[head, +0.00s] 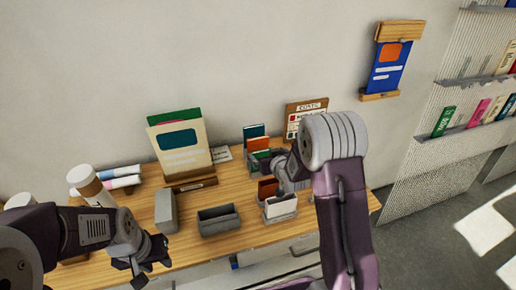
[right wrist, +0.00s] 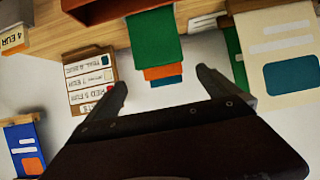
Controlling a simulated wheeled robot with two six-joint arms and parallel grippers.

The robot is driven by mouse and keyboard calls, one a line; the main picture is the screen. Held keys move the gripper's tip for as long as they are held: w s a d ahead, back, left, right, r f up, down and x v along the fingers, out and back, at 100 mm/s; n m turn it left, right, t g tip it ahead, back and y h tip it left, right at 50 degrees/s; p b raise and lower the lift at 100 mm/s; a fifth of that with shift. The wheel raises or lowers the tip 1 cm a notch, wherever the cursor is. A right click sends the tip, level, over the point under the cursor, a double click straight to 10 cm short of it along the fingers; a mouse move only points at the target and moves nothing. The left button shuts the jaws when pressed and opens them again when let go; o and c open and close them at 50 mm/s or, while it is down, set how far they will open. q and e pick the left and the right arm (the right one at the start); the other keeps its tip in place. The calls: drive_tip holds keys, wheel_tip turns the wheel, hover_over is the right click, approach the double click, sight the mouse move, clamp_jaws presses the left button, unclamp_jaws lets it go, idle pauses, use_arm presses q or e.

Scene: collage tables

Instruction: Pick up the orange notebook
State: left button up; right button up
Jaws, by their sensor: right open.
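The orange notebook (head: 258,143) stands in a row between a teal notebook (head: 254,131) behind and a green one (head: 262,155) in front. Only its upper strip shows. In the right wrist view the orange notebook (right wrist: 165,73) is mostly covered by the green one (right wrist: 155,38). My right gripper (head: 268,160) is at the row's right side in the head view, partly hidden by its own arm. In the wrist view my right gripper (right wrist: 162,80) is open and empty, its fingers apart on either side of the notebooks' line. My left gripper (head: 146,264) is open and empty at the table's front.
A price board (head: 306,113) stands behind the notebooks. A large cream pad (head: 182,146) stands on a wooden holder to the left. Grey trays (head: 219,220), a brown box (head: 267,188) and a white card holder (head: 281,207) stand nearer the front.

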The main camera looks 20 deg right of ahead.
sight(259, 140)
drive_tip(key=shift+t, duration=0.6)
drive_tip(key=p+x, duration=0.1)
drive_tip(key=x, duration=0.2)
drive_tip(key=r+p+x, duration=0.1)
drive_tip(key=x, duration=0.2)
drive_tip(key=p+x, duration=0.2)
drive_tip(key=x, duration=0.2)
drive_tip(key=shift+w+a+r, duration=0.1)
drive_tip(key=shift+w+r, duration=0.2)
drive_tip(key=shift+w, duration=0.1)
drive_tip(key=shift+w+f, duration=0.2)
drive_tip(key=shift+w, duration=0.05)
drive_tip(key=shift+s+r, duration=0.1)
drive_tip(key=c, duration=0.9)
use_arm(q)
wheel_tip(259, 140, up, 4)
drive_tip(key=shift+d, duration=0.15)
use_arm(e)
drive_tip(key=c, duration=0.9)
